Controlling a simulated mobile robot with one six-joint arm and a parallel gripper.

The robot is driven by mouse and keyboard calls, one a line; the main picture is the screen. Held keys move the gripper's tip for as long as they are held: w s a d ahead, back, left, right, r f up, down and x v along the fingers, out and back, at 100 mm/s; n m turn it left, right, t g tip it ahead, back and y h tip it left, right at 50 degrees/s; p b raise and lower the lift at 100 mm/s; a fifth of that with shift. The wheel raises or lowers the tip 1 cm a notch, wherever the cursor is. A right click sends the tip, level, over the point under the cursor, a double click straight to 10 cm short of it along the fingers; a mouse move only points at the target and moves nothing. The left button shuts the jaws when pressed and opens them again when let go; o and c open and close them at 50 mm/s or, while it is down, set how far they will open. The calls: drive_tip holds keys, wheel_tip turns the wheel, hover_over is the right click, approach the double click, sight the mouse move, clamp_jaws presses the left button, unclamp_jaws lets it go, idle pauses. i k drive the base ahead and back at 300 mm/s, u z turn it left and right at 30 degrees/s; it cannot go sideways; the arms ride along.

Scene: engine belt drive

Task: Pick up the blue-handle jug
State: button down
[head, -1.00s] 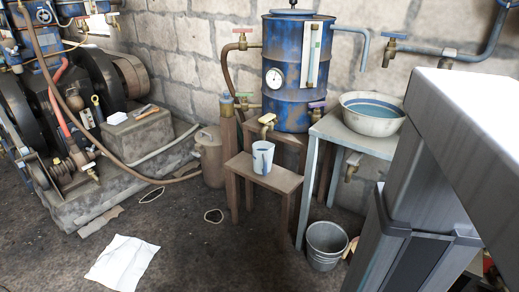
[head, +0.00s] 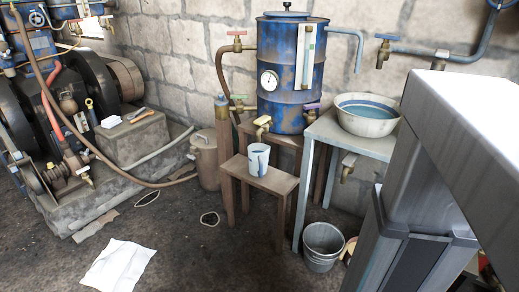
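A white jug (head: 258,160) with a blue strip on its near side, which looks like its handle, stands upright on a small wooden stool (head: 277,184). A brass tap (head: 263,123) on the blue drum (head: 284,75) is just above and behind it. The inside of the jug cannot be made out. My gripper is not in view.
A blue-grey table (head: 328,130) with a basin of bluish liquid (head: 367,114) stands right of the stool. A metal bucket (head: 322,246) sits on the floor below. Engine machinery fills the left. White paper (head: 117,268) lies on the open floor. My grey body parts block the right side.

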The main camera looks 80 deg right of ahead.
sight(258, 154)
drive_tip(key=u, duration=0.95)
drive_tip(key=k, duration=0.15)
drive_tip(key=z, duration=3.15)
drive_tip(key=k, duration=0.55)
drive_tip(key=u, duration=0.15)
drive_tip(key=i, duration=0.55)
drive_tip(key=z, duration=0.05)
